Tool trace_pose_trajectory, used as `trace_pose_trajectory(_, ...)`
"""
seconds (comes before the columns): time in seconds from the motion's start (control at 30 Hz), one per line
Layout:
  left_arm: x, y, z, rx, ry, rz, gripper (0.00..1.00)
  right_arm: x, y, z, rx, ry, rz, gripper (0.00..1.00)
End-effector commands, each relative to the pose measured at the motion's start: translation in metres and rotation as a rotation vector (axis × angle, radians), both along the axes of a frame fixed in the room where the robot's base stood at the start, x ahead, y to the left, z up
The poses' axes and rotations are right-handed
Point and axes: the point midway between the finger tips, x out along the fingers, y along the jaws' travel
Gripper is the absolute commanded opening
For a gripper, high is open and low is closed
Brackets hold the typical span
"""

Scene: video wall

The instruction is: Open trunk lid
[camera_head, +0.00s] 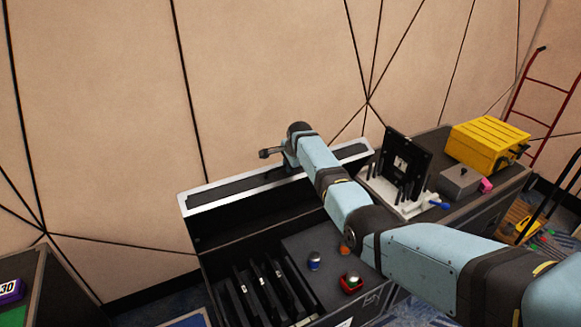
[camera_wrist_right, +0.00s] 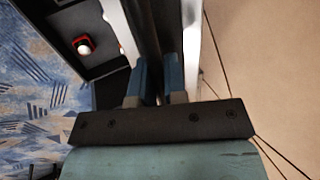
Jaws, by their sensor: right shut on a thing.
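The trunk (camera_head: 222,262) is black with silver edging and stands in the lower middle of the head view. Its lid (camera_head: 232,190) is raised at the back, and the trunk's inside shows. My right arm reaches over the trunk from the right, and my right gripper (camera_head: 290,163) is at the lid's edge, partly hidden by its own wrist. My left gripper is in neither view.
A second case at right holds a yellow box (camera_head: 488,143) and a grey box (camera_head: 459,182). A panelled wall (camera_head: 110,130) stands close behind.

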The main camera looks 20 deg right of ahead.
Motion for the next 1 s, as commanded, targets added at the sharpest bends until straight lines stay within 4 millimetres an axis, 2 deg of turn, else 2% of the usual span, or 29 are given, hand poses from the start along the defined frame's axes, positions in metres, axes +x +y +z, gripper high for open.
trace_pose_trajectory(0.17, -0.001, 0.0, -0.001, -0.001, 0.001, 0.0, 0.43, -0.001, 0.0, -0.002, -0.001, 0.004, 0.001, 0.0)
trace_pose_trajectory(0.2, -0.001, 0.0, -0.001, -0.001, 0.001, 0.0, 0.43, -0.001, 0.0, -0.002, -0.001, 0.004, 0.001, 0.19)
trace_pose_trajectory(0.27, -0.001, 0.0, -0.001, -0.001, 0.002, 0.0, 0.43, -0.001, 0.0, -0.002, 0.0, 0.004, 0.001, 0.33)
trace_pose_trajectory(0.3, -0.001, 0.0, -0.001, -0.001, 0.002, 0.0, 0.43, -0.001, 0.0, -0.002, 0.0, 0.003, 0.0, 0.36)
trace_pose_trajectory(0.73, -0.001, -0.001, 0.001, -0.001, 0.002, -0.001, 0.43, -0.003, 0.0, 0.005, 0.0, 0.001, 0.0, 0.36)
trace_pose_trajectory(0.87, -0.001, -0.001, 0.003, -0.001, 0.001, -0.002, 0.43, -0.009, -0.001, 0.021, 0.0, -0.001, 0.0, 0.36)
trace_pose_trajectory(1.0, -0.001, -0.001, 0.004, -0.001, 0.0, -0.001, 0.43, -0.02, -0.002, 0.048, 0.0, -0.003, 0.0, 0.36)
